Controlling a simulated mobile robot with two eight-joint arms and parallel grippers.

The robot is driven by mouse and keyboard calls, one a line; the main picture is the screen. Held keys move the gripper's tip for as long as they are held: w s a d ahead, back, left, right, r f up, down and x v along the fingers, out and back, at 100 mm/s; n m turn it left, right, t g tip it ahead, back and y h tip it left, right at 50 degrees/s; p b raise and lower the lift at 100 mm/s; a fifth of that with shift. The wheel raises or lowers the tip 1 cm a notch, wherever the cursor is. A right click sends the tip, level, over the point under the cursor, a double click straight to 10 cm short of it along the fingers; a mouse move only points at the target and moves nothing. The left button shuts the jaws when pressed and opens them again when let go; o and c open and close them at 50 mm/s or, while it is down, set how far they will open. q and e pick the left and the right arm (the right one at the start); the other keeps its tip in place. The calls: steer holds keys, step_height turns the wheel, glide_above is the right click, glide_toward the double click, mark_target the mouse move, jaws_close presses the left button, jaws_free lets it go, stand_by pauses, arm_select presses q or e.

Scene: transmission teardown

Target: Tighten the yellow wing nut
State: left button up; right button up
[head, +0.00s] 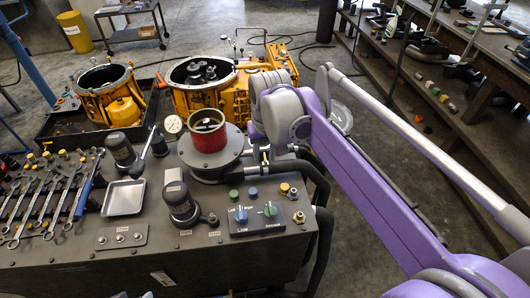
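My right arm comes in from the right, and its purple and grey wrist stands beside the red-lined cylinder (207,134). Below the wrist, the small dark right gripper (262,156) points down at the right side of the round grey base (211,154). Its fingers are too small and too shadowed to show a gap or a grip. I cannot make out a yellow wing nut for certain; the wrist and arm may hide it. Small yellow-brass fittings (285,188) stand on the bench's right part. My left gripper is not in view.
Black hoses (318,183) curve by the bench's right end. Shelving stands at far right.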

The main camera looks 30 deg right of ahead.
step_height(320, 180, up, 2)
steer(key=m+g, duration=0.1)
steer(key=g, duration=0.1)
glide_above(265, 157)
step_height(265, 157, down, 10)
steer(key=shift+f, duration=0.25)
jaws_close()
